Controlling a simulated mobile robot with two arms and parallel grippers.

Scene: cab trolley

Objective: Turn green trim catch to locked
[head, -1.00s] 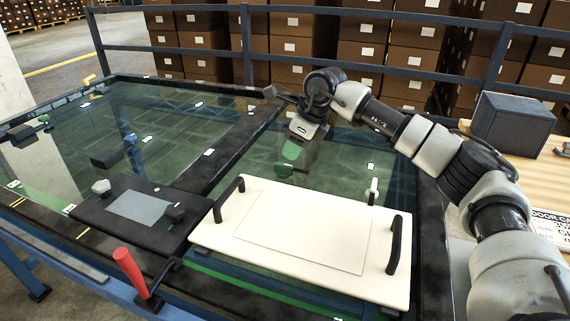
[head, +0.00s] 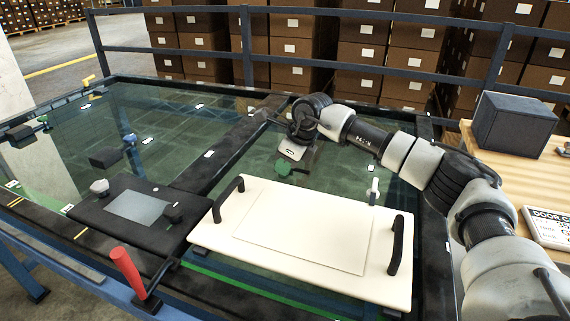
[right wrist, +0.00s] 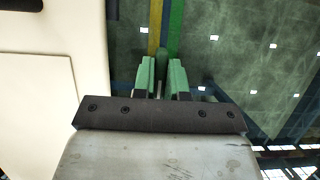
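My right gripper (head: 285,164) points down at the glass beyond the cream panel, at the green trim catch (head: 282,171). In the right wrist view its two green-tipped fingers (right wrist: 162,78) stand apart, one on each side of a narrow darker green bar (right wrist: 162,58), which looks like the catch's lever. Slim gaps show beside the bar, so the fingers look open around it. The bar's lower end is hidden behind the gripper body. The catch's lock marking cannot be read. My left gripper is not in view.
The cream panel (head: 302,232) with two black handles lies just in front. A black plate (head: 90,208) and a red lever (head: 127,270) are at the left. A dark box (head: 513,124) stands on the wooden table at right.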

